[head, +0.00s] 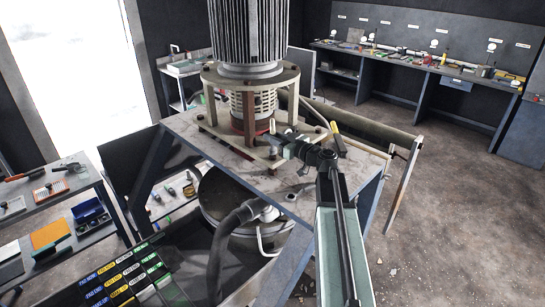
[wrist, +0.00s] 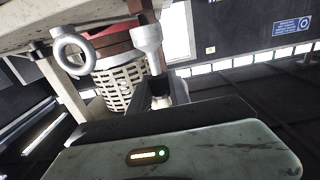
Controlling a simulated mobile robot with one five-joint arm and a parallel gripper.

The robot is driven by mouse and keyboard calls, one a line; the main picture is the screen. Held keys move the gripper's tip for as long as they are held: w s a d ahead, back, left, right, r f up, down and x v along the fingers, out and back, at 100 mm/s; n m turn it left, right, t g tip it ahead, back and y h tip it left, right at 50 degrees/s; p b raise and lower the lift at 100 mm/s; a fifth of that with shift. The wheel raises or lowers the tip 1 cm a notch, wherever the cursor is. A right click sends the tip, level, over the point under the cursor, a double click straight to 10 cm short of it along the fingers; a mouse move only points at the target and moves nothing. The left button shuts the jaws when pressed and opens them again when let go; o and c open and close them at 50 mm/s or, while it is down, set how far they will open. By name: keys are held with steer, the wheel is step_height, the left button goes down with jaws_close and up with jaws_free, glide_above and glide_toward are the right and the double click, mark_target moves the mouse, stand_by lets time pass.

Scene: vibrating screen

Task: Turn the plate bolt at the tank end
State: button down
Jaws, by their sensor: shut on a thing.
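My gripper (head: 284,144) is at the front right edge of the lower flange plate (head: 240,148) under the motor. In the wrist view my gripper (wrist: 160,92) is shut on a pale grey bolt-like piece (wrist: 147,38) with a wide head and a narrower stem. The jaws hide its lower end, and I cannot tell whether it is the plate bolt or a tool on it. A grey ring (wrist: 72,50) on a short stem stands to its left, apart from the jaws. The upper plate (wrist: 35,27) crosses the top left.
A ribbed motor (head: 248,35) stands above a slotted cage (wrist: 122,85) and posts on a steel table (head: 190,128). A thick hose (head: 228,225) and round tank (head: 215,190) are below. Benches stand left and behind; the floor (head: 450,200) at right is clear.

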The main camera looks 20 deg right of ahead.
steer(key=shift+f+b, duration=1.2)
steer(key=shift+s+a+m+t+h, duration=0.1)
steer(key=shift+a+m+t+h, duration=0.1)
steer(key=shift+m+h, duration=0.25)
steer(key=shift+s+a+m+t+h, duration=0.1)
steer(key=shift+m+t+h, duration=0.15)
steer(key=shift+h, duration=0.4)
steer(key=m+h, duration=0.2)
steer(key=h, duration=0.1)
steer(key=shift+t, duration=0.25)
steer(key=shift+w+d, duration=0.2)
steer(key=shift+r, duration=0.1)
